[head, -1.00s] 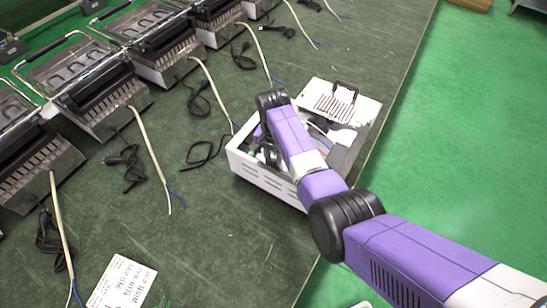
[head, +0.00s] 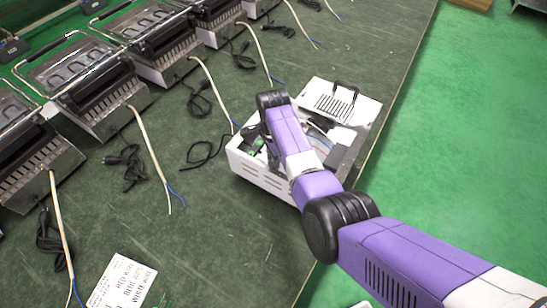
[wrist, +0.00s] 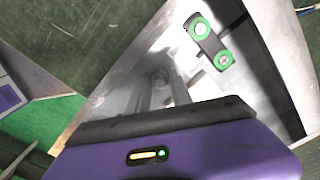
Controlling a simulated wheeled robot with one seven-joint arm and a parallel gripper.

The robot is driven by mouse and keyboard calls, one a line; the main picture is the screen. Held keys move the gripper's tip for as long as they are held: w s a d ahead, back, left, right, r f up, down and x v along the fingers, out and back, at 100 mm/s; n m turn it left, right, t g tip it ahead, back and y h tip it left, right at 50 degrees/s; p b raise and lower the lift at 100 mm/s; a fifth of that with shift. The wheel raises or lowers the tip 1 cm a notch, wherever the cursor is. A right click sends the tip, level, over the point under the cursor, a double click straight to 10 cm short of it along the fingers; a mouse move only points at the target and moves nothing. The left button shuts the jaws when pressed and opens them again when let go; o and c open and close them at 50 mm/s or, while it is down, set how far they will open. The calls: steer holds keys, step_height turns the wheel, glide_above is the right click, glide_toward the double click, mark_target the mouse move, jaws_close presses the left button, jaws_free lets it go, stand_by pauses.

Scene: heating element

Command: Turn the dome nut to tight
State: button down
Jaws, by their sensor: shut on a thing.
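The white appliance box (head: 262,178) stands open on the green table, and my arm reaches down into it. In the head view my arm hides the jaws and the dome nut. In the wrist view my gripper (wrist: 161,88) points into the box, its two pale fingers close together. They are shut on a small grey rounded piece (wrist: 159,76) at their tips, which seems to be the dome nut. It is pale and blurred, so its thread and seating cannot be made out. A dark link with two green-ringed terminals (wrist: 210,42) lies to the right of the fingers.
Several grill machines (head: 92,90) line the left, with loose cables (head: 150,160) on the table between. A printed white sheet (head: 122,283) lies front left. The table edge runs close on the right.

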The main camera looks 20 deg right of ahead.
stand_by(0.5)
steer(key=c, duration=1.1)
jaws_free()
steer(key=shift+c, duration=0.2)
steer(key=shift+r, duration=0.15)
step_height(320, 180, up, 8)
steer(key=shift+f, duration=0.2)
